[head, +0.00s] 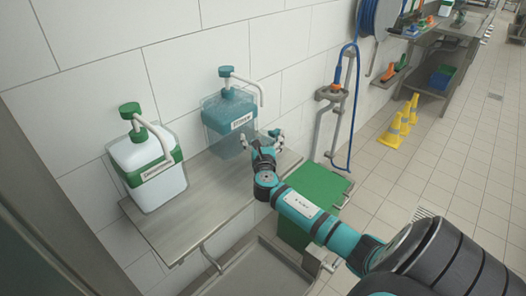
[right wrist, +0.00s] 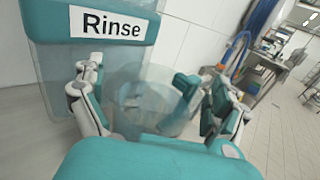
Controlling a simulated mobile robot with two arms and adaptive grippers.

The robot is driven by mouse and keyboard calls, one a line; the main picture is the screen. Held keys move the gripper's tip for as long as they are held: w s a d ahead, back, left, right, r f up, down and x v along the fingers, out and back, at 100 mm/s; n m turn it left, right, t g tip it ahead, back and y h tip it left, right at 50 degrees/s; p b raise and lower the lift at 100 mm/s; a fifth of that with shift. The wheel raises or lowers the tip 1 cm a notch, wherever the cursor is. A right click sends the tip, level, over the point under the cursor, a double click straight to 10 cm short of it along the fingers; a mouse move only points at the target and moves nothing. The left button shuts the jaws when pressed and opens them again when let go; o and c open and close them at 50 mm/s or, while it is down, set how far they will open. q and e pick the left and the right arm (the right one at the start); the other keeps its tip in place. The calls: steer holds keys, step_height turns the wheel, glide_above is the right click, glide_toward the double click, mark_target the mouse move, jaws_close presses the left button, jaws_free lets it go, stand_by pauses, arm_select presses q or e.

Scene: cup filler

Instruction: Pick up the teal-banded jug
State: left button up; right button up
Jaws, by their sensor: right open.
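A clear, see-through jug (right wrist: 138,90) with teal on it stands in front of my right gripper in the right wrist view. I take it for the teal-banded jug; its band is not clear. My right gripper (right wrist: 148,88) is open, one finger at each side of the jug. I cannot tell whether the fingers touch it. In the head view my right gripper (head: 268,138) is over the right end of the metal shelf (head: 200,205), and I cannot make out the jug there. My left gripper is not in view.
A teal dispenser (head: 229,118) labelled Rinse stands close left of my right gripper; its label (right wrist: 110,27) shows in the right wrist view. A green-and-white dispenser (head: 150,175) stands further left. A tiled wall backs the shelf. A green panel (head: 318,185) and blue hose (head: 350,110) lie right.

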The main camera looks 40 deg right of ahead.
steer(key=shift+c, duration=0.4)
steer(key=c, duration=1.5)
steer(key=shift+o, duration=0.2)
steer(key=shift+r, duration=0.1)
